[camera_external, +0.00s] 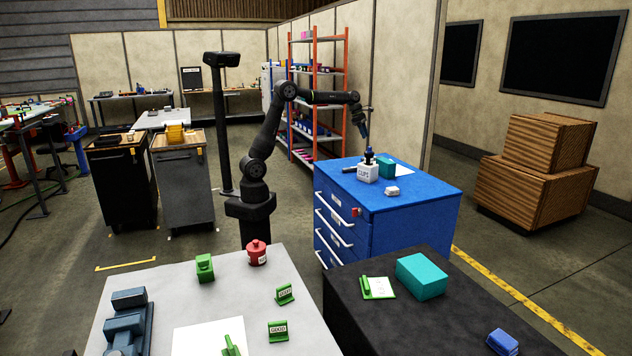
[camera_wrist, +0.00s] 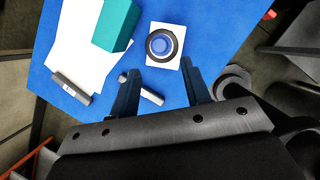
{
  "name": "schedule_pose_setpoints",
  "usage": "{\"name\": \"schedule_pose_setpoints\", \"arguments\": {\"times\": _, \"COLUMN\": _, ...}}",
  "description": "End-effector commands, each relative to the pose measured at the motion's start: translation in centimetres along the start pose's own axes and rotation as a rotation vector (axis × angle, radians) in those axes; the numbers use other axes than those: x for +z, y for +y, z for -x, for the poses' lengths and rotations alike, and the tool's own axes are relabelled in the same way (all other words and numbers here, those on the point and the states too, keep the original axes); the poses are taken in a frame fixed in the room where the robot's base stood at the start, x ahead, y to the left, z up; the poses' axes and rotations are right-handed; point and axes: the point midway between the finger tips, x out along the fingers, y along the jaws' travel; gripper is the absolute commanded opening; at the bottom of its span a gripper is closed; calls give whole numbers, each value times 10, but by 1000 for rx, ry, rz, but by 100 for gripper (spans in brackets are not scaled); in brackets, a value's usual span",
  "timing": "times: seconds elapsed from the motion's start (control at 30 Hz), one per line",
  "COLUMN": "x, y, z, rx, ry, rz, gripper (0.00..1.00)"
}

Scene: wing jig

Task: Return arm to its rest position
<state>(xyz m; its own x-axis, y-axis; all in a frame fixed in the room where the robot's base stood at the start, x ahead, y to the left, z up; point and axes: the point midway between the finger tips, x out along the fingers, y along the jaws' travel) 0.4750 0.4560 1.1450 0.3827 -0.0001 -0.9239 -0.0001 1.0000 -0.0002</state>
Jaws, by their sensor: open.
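My arm (camera_external: 262,150) rises from its base and reaches right, over the blue drawer cabinet (camera_external: 425,192). My gripper (camera_external: 364,130) points down above the cabinet top, and it is open with nothing between its fingers in the wrist view (camera_wrist: 160,95). Just beyond the fingertips in the wrist view is a white box with a round blue and black piece (camera_wrist: 163,45) on it. In the external view this white labelled box (camera_external: 367,173) stands below the gripper, with a dark and blue piece upright on top.
A teal block (camera_external: 386,168), a white sheet and a small white item (camera_external: 392,191) lie on the cabinet. A grey table (camera_external: 150,275) with green holders and a red container (camera_external: 257,253) is in front. A dark table (camera_external: 455,315) holds a teal box (camera_external: 421,277). Orange shelving (camera_external: 290,95) stands behind.

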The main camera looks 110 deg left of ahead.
Motion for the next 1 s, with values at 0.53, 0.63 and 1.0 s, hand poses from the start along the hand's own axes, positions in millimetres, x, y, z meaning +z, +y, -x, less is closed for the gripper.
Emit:
{"name": "schedule_pose_setpoints", "arguments": {"times": 0.53, "x": 12, "y": 1, "z": -49, "rx": 5, "ry": -5, "rz": -2, "gripper": 43}}
{"name": "schedule_pose_setpoints", "arguments": {"times": 0.63, "x": 20, "y": -6, "z": -34, "rx": 1, "ry": -2, "rz": -4, "gripper": 43}}
{"name": "schedule_pose_setpoints", "arguments": {"times": 1.0, "x": 46, "y": -71, "z": -4, "rx": 1, "ry": -3, "rz": -4, "gripper": 43}}
